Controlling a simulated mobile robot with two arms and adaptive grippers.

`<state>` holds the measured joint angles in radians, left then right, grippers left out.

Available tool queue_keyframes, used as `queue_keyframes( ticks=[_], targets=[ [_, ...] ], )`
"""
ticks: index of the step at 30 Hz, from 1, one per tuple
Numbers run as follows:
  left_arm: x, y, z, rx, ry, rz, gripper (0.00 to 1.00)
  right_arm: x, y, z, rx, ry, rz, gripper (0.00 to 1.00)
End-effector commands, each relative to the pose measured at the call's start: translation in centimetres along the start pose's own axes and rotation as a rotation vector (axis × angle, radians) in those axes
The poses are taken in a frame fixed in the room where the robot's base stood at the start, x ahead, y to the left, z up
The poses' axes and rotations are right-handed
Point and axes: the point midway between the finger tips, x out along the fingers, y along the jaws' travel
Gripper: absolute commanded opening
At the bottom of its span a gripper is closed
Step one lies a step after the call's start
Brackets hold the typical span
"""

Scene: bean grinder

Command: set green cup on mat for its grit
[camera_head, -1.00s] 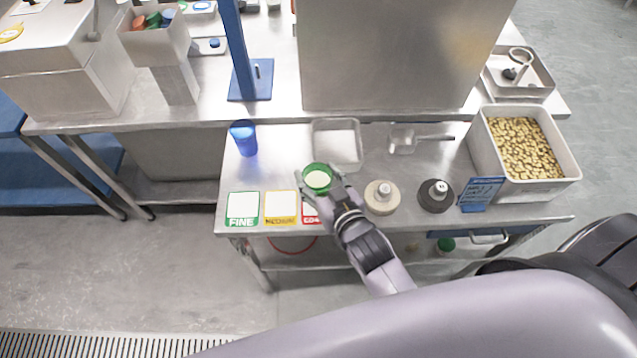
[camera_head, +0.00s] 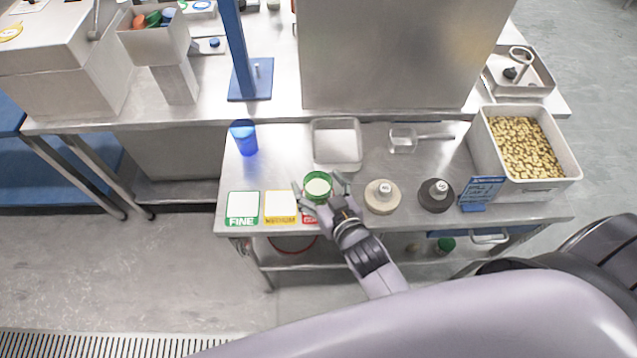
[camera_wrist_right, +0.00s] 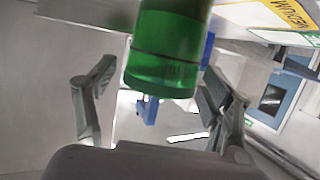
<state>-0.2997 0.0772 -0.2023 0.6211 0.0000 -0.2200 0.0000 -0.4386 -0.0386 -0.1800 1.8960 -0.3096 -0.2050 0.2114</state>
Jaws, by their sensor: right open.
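The green cup (camera_head: 318,188) stands upright near the front of the steel table, with a pale inside. My right gripper (camera_head: 317,192) is open, with its fingers spread on either side of the cup. In the right wrist view the green cup (camera_wrist_right: 165,50) shows between and beyond the open fingers of the right gripper (camera_wrist_right: 152,88), apart from both. The red-edged mat (camera_head: 309,218) is mostly hidden by the gripper and cup, so how the cup sits on it cannot be told. The yellow MEDIUM mat (camera_head: 281,205) and green FINE mat (camera_head: 242,206) lie bare to the left. My left gripper is not in view.
A blue cup (camera_head: 244,138) stands at the back left of the table. An empty tray (camera_head: 337,164) is behind the green cup. A beige round tool (camera_head: 382,197) and a black one (camera_head: 436,195) stand to the right.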

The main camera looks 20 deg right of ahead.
Motion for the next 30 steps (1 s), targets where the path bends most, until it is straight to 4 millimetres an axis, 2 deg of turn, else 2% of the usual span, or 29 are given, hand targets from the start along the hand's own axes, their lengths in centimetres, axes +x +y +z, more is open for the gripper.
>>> queue_keyframes(
  ticks=[11, 14, 24, 30],
  targets=[
    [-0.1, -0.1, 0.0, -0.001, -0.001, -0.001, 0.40, -0.6, 0.0, -0.2, 0.000, -0.001, 0.000, 0.76],
    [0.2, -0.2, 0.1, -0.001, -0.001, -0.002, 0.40, -2.0, 0.0, 0.0, 0.000, -0.003, 0.000, 0.76],
    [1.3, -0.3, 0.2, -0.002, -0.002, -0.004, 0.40, -9.0, 0.0, -0.1, 0.001, -0.003, 0.001, 0.76],
    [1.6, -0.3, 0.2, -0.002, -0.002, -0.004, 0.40, -11.4, 0.0, -0.2, 0.000, -0.001, 0.001, 0.76]
  ],
)
